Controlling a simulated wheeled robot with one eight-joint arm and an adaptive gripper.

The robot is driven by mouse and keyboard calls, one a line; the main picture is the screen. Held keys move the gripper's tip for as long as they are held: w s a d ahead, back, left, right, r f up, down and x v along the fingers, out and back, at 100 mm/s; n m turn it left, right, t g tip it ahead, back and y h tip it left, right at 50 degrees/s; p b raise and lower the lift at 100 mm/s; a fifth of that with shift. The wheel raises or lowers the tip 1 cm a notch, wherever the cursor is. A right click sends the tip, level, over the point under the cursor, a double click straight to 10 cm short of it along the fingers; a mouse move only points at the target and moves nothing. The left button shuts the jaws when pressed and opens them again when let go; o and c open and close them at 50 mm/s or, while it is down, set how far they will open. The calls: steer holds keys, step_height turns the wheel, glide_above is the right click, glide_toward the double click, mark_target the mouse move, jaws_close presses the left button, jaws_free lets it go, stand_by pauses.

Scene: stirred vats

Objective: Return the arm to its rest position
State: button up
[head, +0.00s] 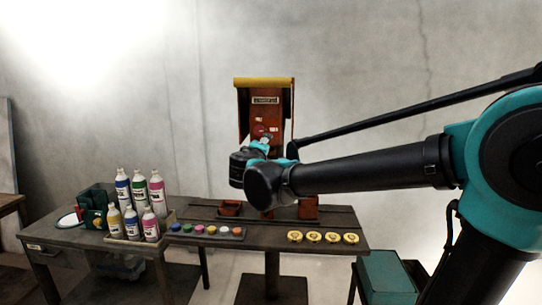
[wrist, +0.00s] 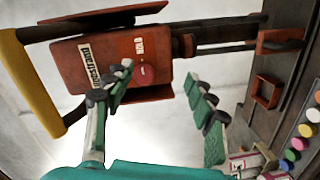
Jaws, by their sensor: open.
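My arm reaches from the right edge across the head view, with its wrist in front of the red-brown machine (head: 243,110) with a yellow top bar. My gripper (head: 264,143) is mostly hidden behind my own wrist there; only small teal parts show. In the wrist view my gripper (wrist: 160,97) has its two green-padded fingers spread apart with nothing between them. The machine (wrist: 150,72) lies beyond the fingers and appears turned sideways. I cannot tell the distance between the fingertips and the machine.
A dark table (head: 340,221) stands below my wrist. Several bottles (head: 157,193) stand in a tray at its left, with a row of coloured pots (head: 211,230) and several yellow discs (head: 313,236) along the front. A teal box (head: 385,275) stands at lower right.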

steer(key=s+d+f+m+g+h, duration=0.2)
steer(key=s+d+f+m+g, duration=0.15)
steer(key=d+f, duration=0.65)
steer(key=s+d+f+m+g+h, duration=0.1)
steer(key=s+d+f+m+g, duration=0.25)
steer(key=d+f, duration=0.65)
steer(key=s+d+f+m+g+y, duration=0.2)
steer(key=s+d+f+m+g, duration=0.1)
steer(key=s+f, duration=0.6)
steer(key=s+d+f+m+g+y, duration=0.2)
steer(key=s+d+f+m+g, duration=0.1)
steer(key=s+f, duration=0.5)
steer(key=shift+s+d+f+y, duration=0.15)
steer(key=shift+s+f+y, duration=0.25)
steer(key=shift+s, duration=0.55)
